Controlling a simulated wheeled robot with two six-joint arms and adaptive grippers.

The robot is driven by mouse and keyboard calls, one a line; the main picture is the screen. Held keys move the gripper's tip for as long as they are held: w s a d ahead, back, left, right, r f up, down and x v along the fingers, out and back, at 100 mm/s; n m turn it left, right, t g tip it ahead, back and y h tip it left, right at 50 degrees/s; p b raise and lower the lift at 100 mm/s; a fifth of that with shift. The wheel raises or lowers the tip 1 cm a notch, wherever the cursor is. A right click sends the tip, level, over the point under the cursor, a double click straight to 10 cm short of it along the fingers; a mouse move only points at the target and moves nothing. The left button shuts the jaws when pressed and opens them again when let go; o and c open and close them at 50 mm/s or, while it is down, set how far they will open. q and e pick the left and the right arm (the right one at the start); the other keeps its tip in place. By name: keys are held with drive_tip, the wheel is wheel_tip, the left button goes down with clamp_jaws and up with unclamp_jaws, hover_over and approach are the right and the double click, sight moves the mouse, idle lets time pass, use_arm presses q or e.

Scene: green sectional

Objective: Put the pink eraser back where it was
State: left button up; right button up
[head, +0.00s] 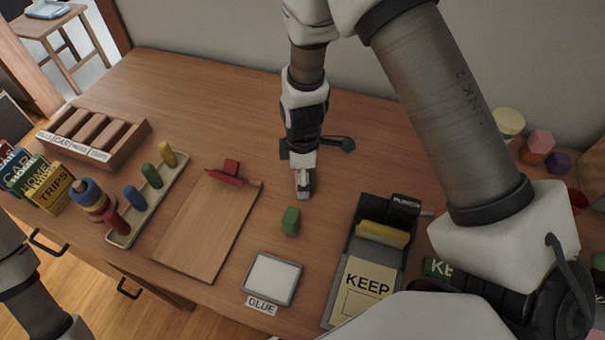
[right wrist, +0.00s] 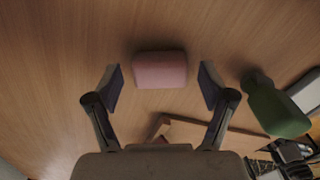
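The pink eraser (right wrist: 160,70) lies on the wooden desk in the right wrist view. My right gripper (right wrist: 162,88) is open, with one finger on each side of the eraser and a visible gap to both. In the head view my right gripper (head: 303,188) points down over the middle of the desk, and I cannot make out the eraser there. My left arm shows at the lower left of the head view, but its gripper is out of view.
A green object (head: 291,220) stands near the right gripper. The clipboard (head: 208,228) lies left, the GLUE pad (head: 272,278) in front, and the KEEP tray (head: 335,300) to the right. A peg board (head: 155,200) and divided wooden box (head: 95,138) are farther left.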

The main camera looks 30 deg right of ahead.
drive_tip(key=shift+r, duration=0.2)
wheel_tip(320, 180, up, 12)
idle(0.5)
